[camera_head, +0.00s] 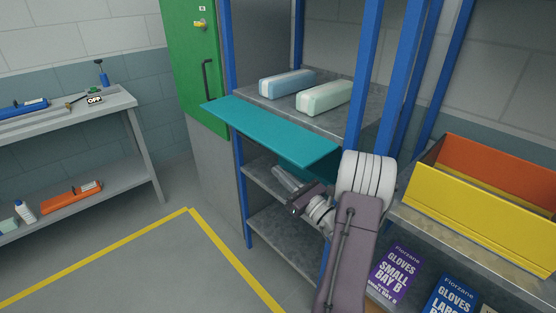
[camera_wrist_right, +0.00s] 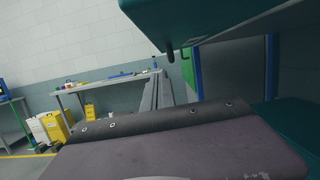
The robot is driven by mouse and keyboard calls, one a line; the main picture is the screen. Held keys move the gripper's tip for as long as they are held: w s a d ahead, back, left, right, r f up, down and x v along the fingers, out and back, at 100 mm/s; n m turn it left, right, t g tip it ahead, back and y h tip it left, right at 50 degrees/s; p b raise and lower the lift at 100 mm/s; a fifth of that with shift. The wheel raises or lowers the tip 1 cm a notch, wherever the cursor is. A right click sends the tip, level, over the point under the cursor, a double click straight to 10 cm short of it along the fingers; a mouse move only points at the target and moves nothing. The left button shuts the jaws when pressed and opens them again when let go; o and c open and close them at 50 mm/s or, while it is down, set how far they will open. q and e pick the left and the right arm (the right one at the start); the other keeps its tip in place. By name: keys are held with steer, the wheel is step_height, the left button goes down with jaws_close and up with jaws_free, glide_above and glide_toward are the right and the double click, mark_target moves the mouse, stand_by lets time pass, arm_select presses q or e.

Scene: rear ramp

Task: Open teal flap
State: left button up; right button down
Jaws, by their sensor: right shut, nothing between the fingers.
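The teal flap (camera_head: 270,132) sticks out from the blue-posted shelf rack in the head view, roughly level and raised. More teal surface (camera_head: 308,174) shows below it, partly hidden by the flap and my arm. My right gripper (camera_head: 284,178) is shut and empty, under the flap's right part. In the right wrist view the flap (camera_wrist_right: 225,25) hangs over the top of the picture, above the shut fingers (camera_wrist_right: 158,92). I cannot tell whether the gripper touches the flap. My left gripper is in neither view.
Blue posts (camera_head: 361,75) stand close to my right arm. Two wrapped packs (camera_head: 325,97) lie on the shelf behind the flap. A yellow-orange bin (camera_head: 480,220) is at right. A workbench (camera_head: 70,118) stands at left, with open floor (camera_head: 150,265) between.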

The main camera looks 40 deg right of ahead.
mark_target(278, 151)
steer(key=r, duration=0.2)
steer(key=r+p, duration=0.1)
steer(key=r, duration=0.1)
steer(key=shift+w+a+r, duration=0.1)
steer(key=shift+w, duration=0.3)
steer(key=r+m+p, duration=0.1)
steer(key=p, duration=0.1)
steer(key=r+m+p, duration=0.1)
steer(key=r, duration=0.1)
steer(key=r+m+h+p, duration=0.1)
steer(key=p, duration=0.1)
steer(key=shift+a+r+p, duration=0.15)
steer(key=shift+a+p, duration=0.1)
steer(key=shift+p, duration=0.05)
steer(key=shift+r, duration=0.4)
steer(key=shift+d+f, duration=0.1)
